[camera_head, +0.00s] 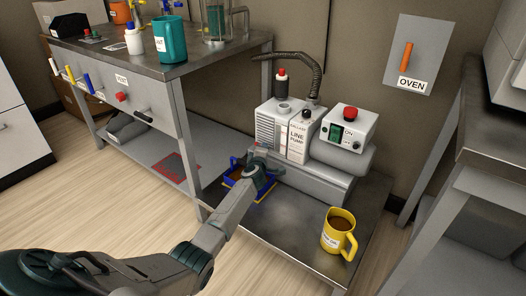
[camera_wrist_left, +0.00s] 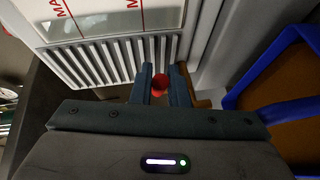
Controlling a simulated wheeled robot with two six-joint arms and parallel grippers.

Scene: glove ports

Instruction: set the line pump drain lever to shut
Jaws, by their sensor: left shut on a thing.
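The line pump (camera_head: 289,128) is a pale grey ribbed unit with a "LINE PUMP" label on the low shelf. Its ribbed side fills the top of the left wrist view (camera_wrist_left: 90,62). My left gripper (camera_head: 251,158) reaches to the pump's lower front. In the left wrist view its fingers are shut on a small red piece, which looks like the end of the drain lever (camera_wrist_left: 160,82). The rest of the lever is hidden, so its setting cannot be told. My right gripper is not in view.
A blue-rimmed tray (camera_head: 233,182) sits by the gripper, below the pump. A yellow mug (camera_head: 338,232) stands on the shelf at right. A control box with a red button (camera_head: 349,114) is beside the pump. Table legs stand on both sides.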

